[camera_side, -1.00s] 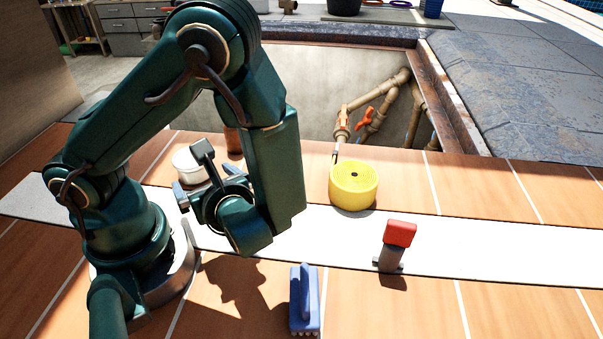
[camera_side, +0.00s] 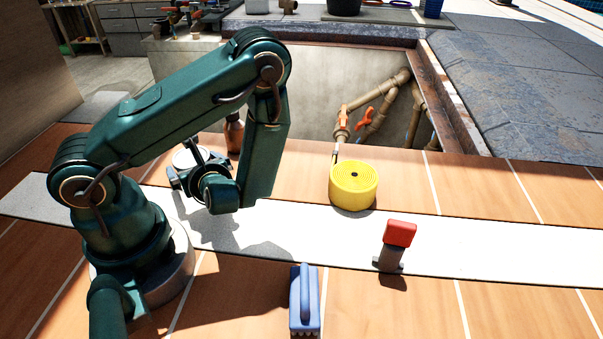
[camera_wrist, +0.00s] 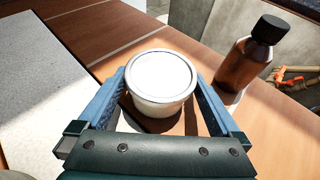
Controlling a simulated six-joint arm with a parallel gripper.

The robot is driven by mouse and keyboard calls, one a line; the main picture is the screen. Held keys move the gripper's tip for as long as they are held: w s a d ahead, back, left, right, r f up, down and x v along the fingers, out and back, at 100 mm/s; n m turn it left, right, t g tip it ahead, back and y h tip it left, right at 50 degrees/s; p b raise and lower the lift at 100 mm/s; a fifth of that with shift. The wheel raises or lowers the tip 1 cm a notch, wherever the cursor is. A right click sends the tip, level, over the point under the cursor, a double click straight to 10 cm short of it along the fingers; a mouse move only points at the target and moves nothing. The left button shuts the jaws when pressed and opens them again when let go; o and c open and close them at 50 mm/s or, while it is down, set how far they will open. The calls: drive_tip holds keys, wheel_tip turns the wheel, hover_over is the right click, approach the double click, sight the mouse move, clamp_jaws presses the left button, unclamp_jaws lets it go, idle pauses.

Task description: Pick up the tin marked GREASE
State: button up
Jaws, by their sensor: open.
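A round white tin with a pale lid (camera_wrist: 160,76) stands on the tiles in the wrist view. No marking can be read on it. It also shows in the side view (camera_side: 186,158), partly hidden behind my gripper (camera_side: 190,163). In the wrist view my gripper (camera_wrist: 164,92) is open, with one blue finger on each side of the tin. I cannot tell whether either finger touches it.
A brown bottle with a black cap (camera_wrist: 254,60) stands right of the tin, close to the right finger. In the side view a yellow roll (camera_side: 353,186), a red-topped object (camera_side: 400,235) and a blue brush (camera_side: 304,300) stand further right. The open pit (camera_side: 320,95) lies behind.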

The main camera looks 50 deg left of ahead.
drive_tip(key=shift+a+f, duration=0.15)
drive_tip(key=shift+a, duration=0.15)
drive_tip(key=c, duration=1.3)
drive_tip(key=shift+o, duration=0.2)
